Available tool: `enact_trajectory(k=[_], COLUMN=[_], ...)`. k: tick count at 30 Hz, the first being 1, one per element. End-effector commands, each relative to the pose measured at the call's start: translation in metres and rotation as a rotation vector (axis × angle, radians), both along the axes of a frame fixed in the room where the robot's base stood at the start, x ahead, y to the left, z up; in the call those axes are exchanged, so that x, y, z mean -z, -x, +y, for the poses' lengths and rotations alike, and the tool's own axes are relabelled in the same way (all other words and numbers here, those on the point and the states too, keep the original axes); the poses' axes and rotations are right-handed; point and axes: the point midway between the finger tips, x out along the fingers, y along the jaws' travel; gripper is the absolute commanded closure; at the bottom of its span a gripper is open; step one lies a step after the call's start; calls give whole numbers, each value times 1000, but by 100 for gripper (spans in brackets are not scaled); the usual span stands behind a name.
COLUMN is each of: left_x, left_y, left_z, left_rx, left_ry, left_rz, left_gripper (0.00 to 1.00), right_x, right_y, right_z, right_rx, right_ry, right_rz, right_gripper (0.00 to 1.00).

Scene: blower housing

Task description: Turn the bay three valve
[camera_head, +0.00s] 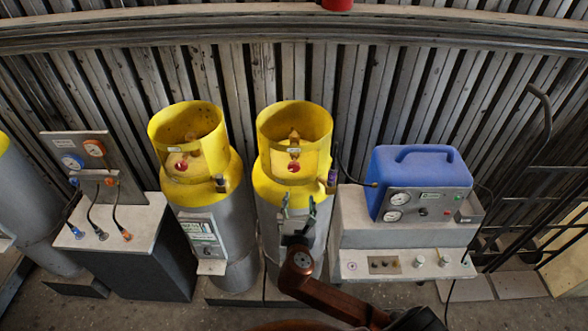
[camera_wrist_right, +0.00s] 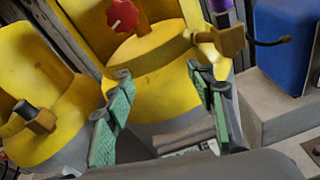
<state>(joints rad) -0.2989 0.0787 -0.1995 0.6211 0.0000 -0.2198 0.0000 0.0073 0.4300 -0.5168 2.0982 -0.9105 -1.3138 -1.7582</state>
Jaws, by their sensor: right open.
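Two grey cylinders with yellow tops stand against the back wall. The right cylinder (camera_head: 283,184) has a red valve knob (camera_head: 293,167) inside its open yellow collar, and the left cylinder (camera_head: 205,182) has a similar red knob (camera_head: 181,165). No bay number is readable, so I cannot tell which is bay three. My right gripper (camera_head: 298,211) is open and empty in front of the right cylinder, below its knob. In the right wrist view, its green finger pads (camera_wrist_right: 160,95) stand apart before the yellow collar, with the red knob (camera_wrist_right: 122,16) beyond and above. My left gripper is not in view.
A blue canister (camera_head: 420,172) with a gauge panel (camera_head: 425,204) stands on a grey bench at right. A gauge board (camera_head: 92,165) with hoses stands on a block at left. A yellow side fitting (camera_wrist_right: 229,40) juts from the right cylinder. Another cylinder is cut off at far left.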

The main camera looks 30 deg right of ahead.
Motion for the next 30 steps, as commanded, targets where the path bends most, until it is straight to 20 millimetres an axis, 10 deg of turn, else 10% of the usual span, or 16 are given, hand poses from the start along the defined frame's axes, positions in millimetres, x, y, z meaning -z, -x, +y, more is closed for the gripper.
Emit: enact_trajectory(k=[7,30], left_x=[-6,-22], left_y=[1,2], left_z=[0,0], left_rx=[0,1], left_ry=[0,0], left_rz=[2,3], left_gripper=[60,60], right_x=[-67,-68], right_y=[-7,-72], right_z=[16,-23], right_rx=[-41,-44], right_ry=[319,333], right_rz=[-1,2], right_gripper=[50,50])
